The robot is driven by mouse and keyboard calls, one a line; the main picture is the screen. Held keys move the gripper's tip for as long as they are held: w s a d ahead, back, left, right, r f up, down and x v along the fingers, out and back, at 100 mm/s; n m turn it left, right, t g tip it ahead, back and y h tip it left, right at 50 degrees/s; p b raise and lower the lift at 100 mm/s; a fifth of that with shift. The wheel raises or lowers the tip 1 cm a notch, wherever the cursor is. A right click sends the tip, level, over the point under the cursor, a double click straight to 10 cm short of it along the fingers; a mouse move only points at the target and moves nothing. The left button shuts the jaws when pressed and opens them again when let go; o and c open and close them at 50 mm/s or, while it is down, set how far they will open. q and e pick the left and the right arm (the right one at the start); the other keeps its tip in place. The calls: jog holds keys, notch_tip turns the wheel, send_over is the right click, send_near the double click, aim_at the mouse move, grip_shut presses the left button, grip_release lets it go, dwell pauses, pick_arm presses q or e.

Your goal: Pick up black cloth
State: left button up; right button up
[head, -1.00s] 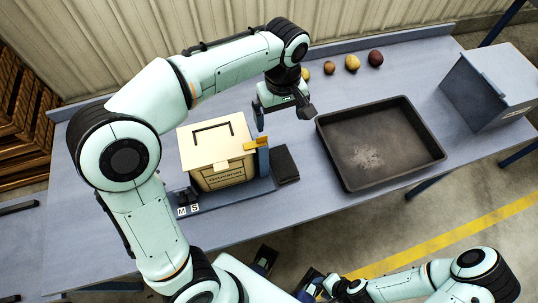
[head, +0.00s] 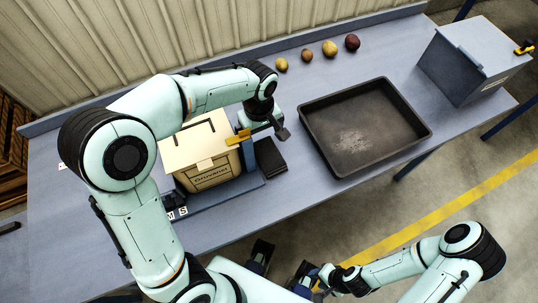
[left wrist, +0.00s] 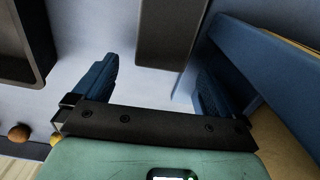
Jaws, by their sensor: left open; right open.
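The black cloth (head: 270,157) is a small, dark, flat rectangle on the table, just right of the cream box. My left gripper (head: 264,132) is open and empty above the table, just behind the cloth. In the left wrist view, the cloth (left wrist: 170,32) lies ahead, between the lines of the two blue fingers (left wrist: 152,88), and runs out of the top of the picture. Nothing is between the fingers. My right gripper (head: 312,276) is low at the bottom of the head view, away from the cloth, open; its fingers are partly hard to make out.
The cream lidded box (head: 205,160) with a yellow latch stands in a blue holder (head: 252,181) close left of the cloth. A black tray (head: 420,137) lies right. Several potatoes (head: 330,48) line the back; a grey bin (head: 465,70) stands at far right.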

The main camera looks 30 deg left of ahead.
pick_arm(q)
jog(key=shift+f, duration=0.8)
jog(key=c, duration=1.1)
pick_arm(e)
jog(key=shift+f, duration=0.1)
pick_arm(q)
jog(key=shift+r, duration=0.2)
jog(key=shift+c, duration=0.3)
